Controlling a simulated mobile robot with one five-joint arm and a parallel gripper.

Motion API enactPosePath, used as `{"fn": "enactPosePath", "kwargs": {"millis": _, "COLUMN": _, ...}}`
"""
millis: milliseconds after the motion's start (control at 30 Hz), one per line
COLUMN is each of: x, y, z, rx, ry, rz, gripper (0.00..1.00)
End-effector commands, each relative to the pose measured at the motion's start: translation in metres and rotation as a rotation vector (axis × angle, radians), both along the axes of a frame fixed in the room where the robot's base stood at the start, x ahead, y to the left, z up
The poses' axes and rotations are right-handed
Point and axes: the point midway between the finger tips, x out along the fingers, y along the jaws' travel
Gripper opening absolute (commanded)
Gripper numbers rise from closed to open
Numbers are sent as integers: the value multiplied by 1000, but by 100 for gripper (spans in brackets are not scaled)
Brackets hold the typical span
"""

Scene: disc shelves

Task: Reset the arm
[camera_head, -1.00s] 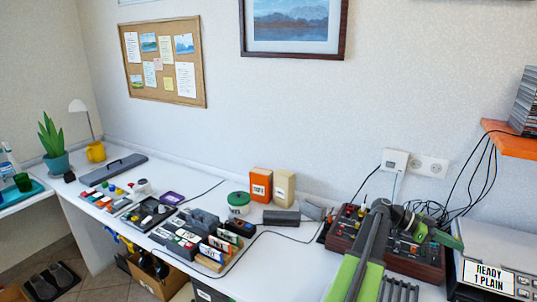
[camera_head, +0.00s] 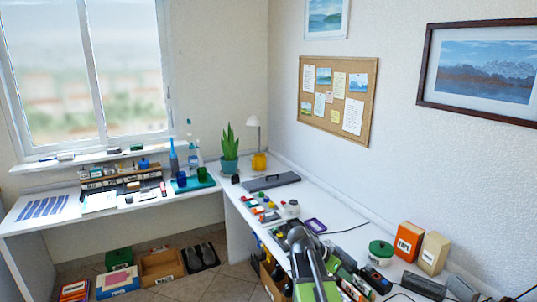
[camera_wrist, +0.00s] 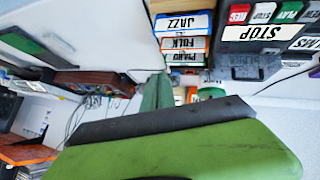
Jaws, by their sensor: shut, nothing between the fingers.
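My arm shows in the head view as a green and grey link rising from the bottom edge, in front of the long white desk (camera_head: 235,205). Its fingers cannot be made out there. In the wrist view, my gripper (camera_wrist: 160,115) shows as green finger parts with a dark edge, shut and holding nothing. Beyond it, the wrist view shows upside-down labelled cases reading JAZZ (camera_wrist: 184,22), FOLK and PIANO, and a dark device (camera_wrist: 245,68) with a large STOP label. I cannot tell the distance between my gripper and these things.
An orange box (camera_head: 408,240), a cream box (camera_head: 434,253) and a green round tin (camera_head: 380,250) stand on the desk to the right of my arm. A plant (camera_head: 230,150) and yellow mug (camera_head: 260,161) stand in the corner. Open floor (camera_head: 215,275) lies left of my arm.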

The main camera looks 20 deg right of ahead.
Motion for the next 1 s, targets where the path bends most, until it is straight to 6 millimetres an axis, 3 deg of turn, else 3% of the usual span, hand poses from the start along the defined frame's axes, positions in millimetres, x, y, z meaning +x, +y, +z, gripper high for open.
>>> {"fn": "enactPosePath", "kwargs": {"millis": 33, "x": 10, "y": 46, "z": 0, "rx": 66, "ry": 22, "rz": 101, "gripper": 0}}
{"fn": "enactPosePath", "kwargs": {"millis": 200, "x": 23, "y": 193, "z": -19, "rx": 332, "ry": 135, "rz": 489, "gripper": 0}}
{"fn": "enactPosePath", "kwargs": {"millis": 300, "x": 9, "y": 270, "z": -32, "rx": 523, "ry": 215, "rz": 763, "gripper": 0}}
{"fn": "enactPosePath", "kwargs": {"millis": 400, "x": -8, "y": 313, "z": -43, "rx": 707, "ry": 267, "rz": 1046, "gripper": 0}}
{"fn": "enactPosePath", "kwargs": {"millis": 500, "x": -7, "y": 330, "z": -44, "rx": 766, "ry": 305, "rz": 1232, "gripper": 0}}
{"fn": "enactPosePath", "kwargs": {"millis": 600, "x": -6, "y": 330, "z": -44, "rx": 758, "ry": 341, "rz": 1312, "gripper": 0}}
{"fn": "enactPosePath", "kwargs": {"millis": 1000, "x": -6, "y": 329, "z": -44, "rx": 755, "ry": 347, "rz": 1322, "gripper": 0}}
